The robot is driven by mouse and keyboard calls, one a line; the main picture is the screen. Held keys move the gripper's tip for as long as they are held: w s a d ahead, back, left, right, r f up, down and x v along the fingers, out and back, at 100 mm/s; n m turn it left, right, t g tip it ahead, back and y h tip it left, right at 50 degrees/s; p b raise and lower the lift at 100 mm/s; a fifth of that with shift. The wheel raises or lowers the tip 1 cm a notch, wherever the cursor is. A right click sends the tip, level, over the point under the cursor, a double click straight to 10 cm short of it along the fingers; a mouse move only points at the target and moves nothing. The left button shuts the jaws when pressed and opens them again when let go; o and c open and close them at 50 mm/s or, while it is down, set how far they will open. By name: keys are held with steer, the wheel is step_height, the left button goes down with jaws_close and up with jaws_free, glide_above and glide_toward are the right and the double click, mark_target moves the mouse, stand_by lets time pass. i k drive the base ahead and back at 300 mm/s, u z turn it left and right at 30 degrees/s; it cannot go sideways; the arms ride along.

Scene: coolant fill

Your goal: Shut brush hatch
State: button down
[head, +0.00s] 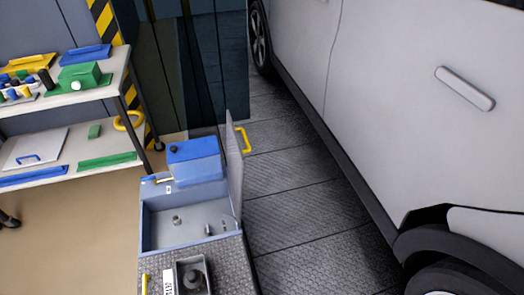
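A thin grey panel with a yellow handle (241,140), which looks like the brush hatch (235,165), stands upright along the right side of an open compartment (160,236). The compartment is shallow, with a blue-grey rim and small metal fittings on its grey floor. No brush can be made out in it. A blue box (195,151) stands at the far end of the compartment, left of the panel. My gripper is not in view.
In front of the compartment is a dark textured plate with a square recess, a dark round knob (193,278) and a white label (168,283). A two-level shelf cart (55,107) stands at left. A white vehicle (390,90) fills the right. Grey floor plates (300,215) between are clear.

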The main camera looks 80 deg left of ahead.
mark_target(235, 159)
steer(key=u, duration=0.2)
steer(key=i, duration=0.45)
steer(key=u, duration=0.55)
steer(key=k, duration=0.25)
steer(key=u, duration=2.7)
steer(key=k, duration=0.2)
steer(key=u, duration=1.3)
